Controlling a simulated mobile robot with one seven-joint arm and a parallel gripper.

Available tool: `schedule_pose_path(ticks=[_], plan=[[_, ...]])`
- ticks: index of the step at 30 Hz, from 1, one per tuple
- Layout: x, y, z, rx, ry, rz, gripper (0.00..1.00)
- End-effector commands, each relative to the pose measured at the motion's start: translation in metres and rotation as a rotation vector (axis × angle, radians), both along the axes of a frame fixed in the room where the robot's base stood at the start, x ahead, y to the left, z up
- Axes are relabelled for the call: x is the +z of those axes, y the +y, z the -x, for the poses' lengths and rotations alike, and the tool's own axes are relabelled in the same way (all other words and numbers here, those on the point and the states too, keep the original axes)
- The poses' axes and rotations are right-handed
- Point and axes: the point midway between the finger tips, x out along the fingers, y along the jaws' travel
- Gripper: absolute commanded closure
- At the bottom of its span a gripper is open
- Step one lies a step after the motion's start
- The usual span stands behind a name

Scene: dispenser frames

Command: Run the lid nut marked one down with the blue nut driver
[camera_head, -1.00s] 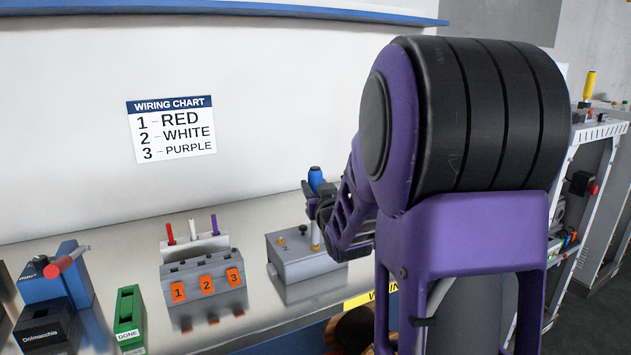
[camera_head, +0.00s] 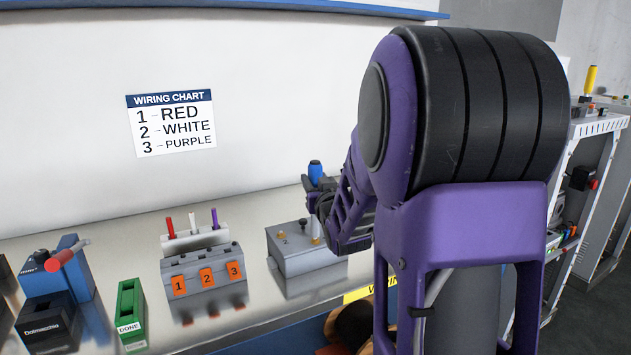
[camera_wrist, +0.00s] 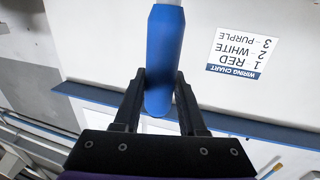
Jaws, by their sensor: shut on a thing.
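The blue nut driver (camera_head: 315,172) stands about upright over the right part of a grey metal box (camera_head: 305,275). My gripper (camera_head: 318,190) is shut on its blue handle. The wrist view shows the handle (camera_wrist: 164,55) between both fingers (camera_wrist: 160,88). The driver's pale shaft (camera_head: 316,230) reaches down to the lid. I cannot tell whether its tip sits on a nut. A brass nut (camera_head: 281,238) and a darker nut (camera_head: 303,226) show on the lid, left of the shaft. A "2" is faintly readable there. The mark "one" is not readable; my arm hides the lid's right end.
Left of the box stands a grey block (camera_head: 205,262) with orange tabs 1, 2, 3. Behind it is a white holder (camera_head: 196,240) with red, white and purple sticks. A green DONE bin (camera_head: 131,305) and a blue fixture (camera_head: 60,280) stand farther left. A wiring chart (camera_head: 171,125) hangs behind.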

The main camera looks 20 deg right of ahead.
Motion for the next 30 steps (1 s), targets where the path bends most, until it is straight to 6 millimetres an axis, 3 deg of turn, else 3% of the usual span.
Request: schedule_pose_path(ticks=[30], plan=[[-0.0080,-0.0003,0.0000,-0.001,0.000,0.000,1.00]])
